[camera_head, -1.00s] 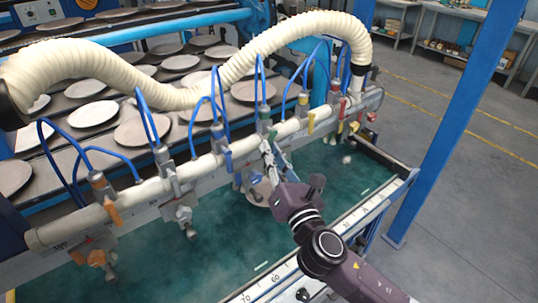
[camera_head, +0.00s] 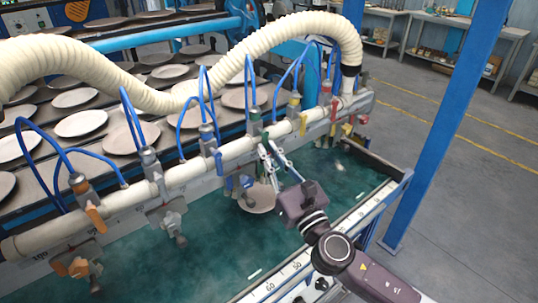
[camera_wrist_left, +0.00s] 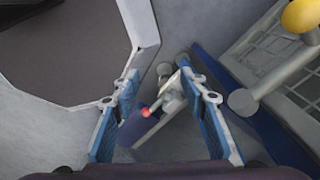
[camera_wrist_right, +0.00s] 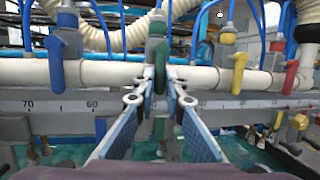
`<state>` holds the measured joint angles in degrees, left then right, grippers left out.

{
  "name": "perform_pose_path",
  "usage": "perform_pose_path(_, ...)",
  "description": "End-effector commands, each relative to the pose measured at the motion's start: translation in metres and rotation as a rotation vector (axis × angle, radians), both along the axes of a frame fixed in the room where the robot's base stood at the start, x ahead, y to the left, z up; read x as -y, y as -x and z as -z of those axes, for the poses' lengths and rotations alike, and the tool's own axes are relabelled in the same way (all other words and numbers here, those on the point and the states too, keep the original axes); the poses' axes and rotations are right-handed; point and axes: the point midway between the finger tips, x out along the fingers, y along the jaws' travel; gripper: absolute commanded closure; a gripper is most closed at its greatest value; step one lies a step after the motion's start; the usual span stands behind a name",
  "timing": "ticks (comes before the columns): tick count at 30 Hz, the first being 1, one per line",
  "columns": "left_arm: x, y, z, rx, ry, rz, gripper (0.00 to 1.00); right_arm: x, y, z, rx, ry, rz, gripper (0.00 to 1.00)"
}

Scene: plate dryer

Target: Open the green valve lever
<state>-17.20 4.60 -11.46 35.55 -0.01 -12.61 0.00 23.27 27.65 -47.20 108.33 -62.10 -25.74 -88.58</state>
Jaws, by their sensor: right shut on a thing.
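The green valve lever (camera_wrist_right: 160,75) hangs down from its valve on the white pipe, in the middle of the right wrist view. My right gripper (camera_wrist_right: 159,92) has its two fingertips closed on this lever, one on each side. In the head view my right gripper (camera_head: 268,150) reaches up to the pipe at the green valve (camera_head: 255,128), and the fingers partly hide the lever. My left gripper (camera_wrist_left: 160,88) shows only in the left wrist view, its blue-padded fingers apart and nothing clearly between them.
A blue lever (camera_wrist_right: 56,62) is left of the green one; a yellow lever (camera_wrist_right: 239,72) and a red lever (camera_wrist_right: 290,76) are to the right. An orange lever (camera_head: 95,218) is farther left. Blue hoses rise above the valves, under a cream corrugated hose (camera_head: 290,30).

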Motion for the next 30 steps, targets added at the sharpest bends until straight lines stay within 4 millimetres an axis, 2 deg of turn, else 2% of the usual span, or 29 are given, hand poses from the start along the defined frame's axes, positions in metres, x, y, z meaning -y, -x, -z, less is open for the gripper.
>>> perform_pose_path(9,0.000,0.000,0.000,0.000,0.000,0.000,0.60,0.001,0.000,-0.001,0.004,0.003,0.002,1.00)
perform_pose_path(10,0.000,0.000,0.000,0.000,0.000,0.000,0.60,0.001,0.000,-0.001,0.004,0.003,0.002,0.87)
perform_pose_path(14,0.000,0.000,0.000,0.000,0.000,0.000,0.60,0.001,0.000,-0.001,0.003,0.002,0.002,0.73)
perform_pose_path(15,0.000,0.000,0.000,0.000,0.000,0.000,0.60,0.001,0.000,-0.001,0.003,0.002,0.002,0.72)
perform_pose_path(24,-0.002,0.001,0.000,-0.002,-0.002,0.000,0.60,0.001,0.002,0.001,0.001,0.002,0.001,0.72)
perform_pose_path(30,-0.001,0.001,0.000,-0.001,-0.001,0.000,0.60,0.011,0.023,0.008,-0.002,0.002,0.000,0.72)
